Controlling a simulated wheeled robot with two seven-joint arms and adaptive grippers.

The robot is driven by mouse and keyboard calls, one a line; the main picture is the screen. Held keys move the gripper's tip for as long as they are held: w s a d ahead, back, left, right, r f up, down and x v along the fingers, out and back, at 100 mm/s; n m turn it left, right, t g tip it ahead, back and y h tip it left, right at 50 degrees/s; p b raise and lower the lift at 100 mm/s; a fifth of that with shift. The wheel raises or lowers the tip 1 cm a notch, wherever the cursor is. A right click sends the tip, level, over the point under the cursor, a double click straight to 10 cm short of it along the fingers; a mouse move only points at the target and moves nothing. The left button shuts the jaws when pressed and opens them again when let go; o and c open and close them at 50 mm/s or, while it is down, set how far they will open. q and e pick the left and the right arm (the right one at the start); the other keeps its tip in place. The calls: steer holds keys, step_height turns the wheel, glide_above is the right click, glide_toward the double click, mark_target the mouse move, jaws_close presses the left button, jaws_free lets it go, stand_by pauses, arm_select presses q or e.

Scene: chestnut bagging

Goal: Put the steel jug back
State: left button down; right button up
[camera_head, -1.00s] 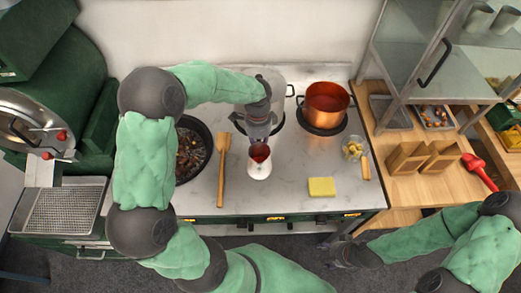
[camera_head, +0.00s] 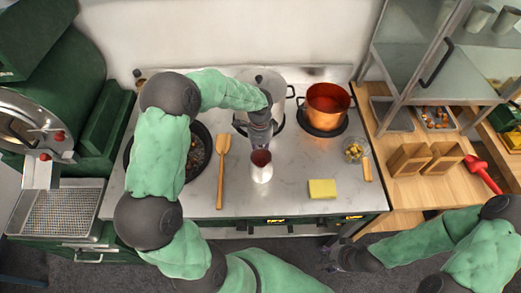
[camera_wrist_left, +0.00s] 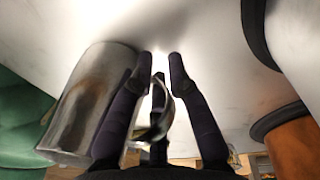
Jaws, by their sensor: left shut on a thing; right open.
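The steel jug (camera_head: 261,174) is at the middle of the marble counter, upright or nearly so, with a dark reddish inside. In the left wrist view the jug (camera_wrist_left: 88,105) is a shiny cylinder on the left, with its handle (camera_wrist_left: 165,118) between the fingers. My left gripper (camera_head: 261,138) is shut on the jug at its handle, on the far side in the head view; its fingers also show in the wrist view (camera_wrist_left: 160,60). I cannot tell whether the jug's base touches the counter. My right gripper (camera_head: 336,254) is open and empty, low in front of the counter.
A copper pot (camera_head: 327,109) stands on the right burner, a large pale pot (camera_head: 278,78) behind my left gripper. A dark pan (camera_head: 207,140) is partly hidden by my left arm. A wooden spatula (camera_head: 221,172) and yellow sponge (camera_head: 322,189) flank the jug. Counter between is clear.

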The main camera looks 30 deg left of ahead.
arm_select(q)
steer(key=c, duration=1.2)
jaws_free()
steer(key=shift+f, duration=0.1)
steer(key=r+p, duration=0.1)
steer(key=r, duration=0.7)
steer(key=w+r+p, duration=0.1)
steer(key=r, duration=0.3)
steer(key=shift+a+r+p, duration=0.15)
steer(key=shift+a+p, duration=0.15)
steer(key=shift+p, duration=0.05)
